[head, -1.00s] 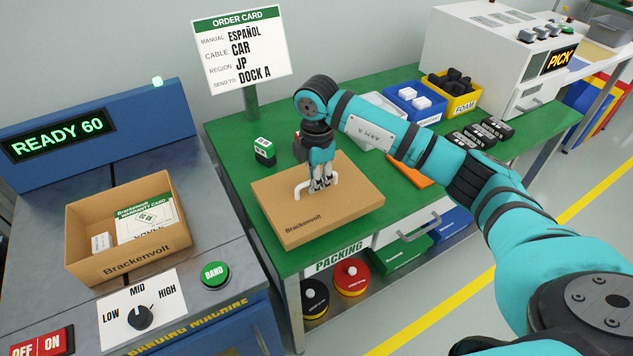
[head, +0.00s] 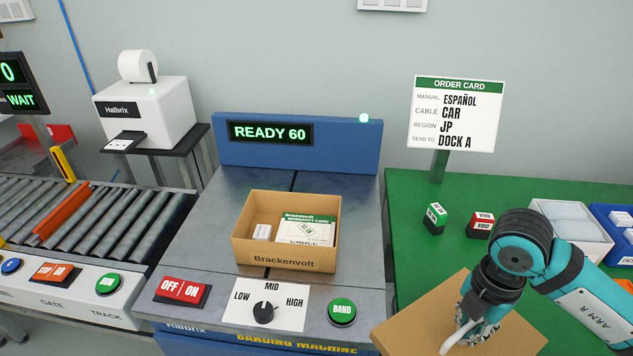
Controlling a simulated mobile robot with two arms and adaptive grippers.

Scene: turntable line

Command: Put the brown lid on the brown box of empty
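The brown box (head: 285,262), marked Brackenvolt, stands open on the banding machine. In it are a warranty card (head: 306,226) and a small white item (head: 262,232). The flat brown lid (head: 415,330) is at lower right, partly cut off by the frame. My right gripper (head: 468,333) is over the lid and appears shut on its white handle (head: 452,342); the fingers are partly hidden. The lid's left corner covers the table's left edge. Its height above the table is hard to tell. My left gripper is not in view.
The banding machine panel has a dial (head: 264,312), an OFF/ON switch (head: 183,291) and a BAND button (head: 342,312). A roller conveyor (head: 110,220) is at left.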

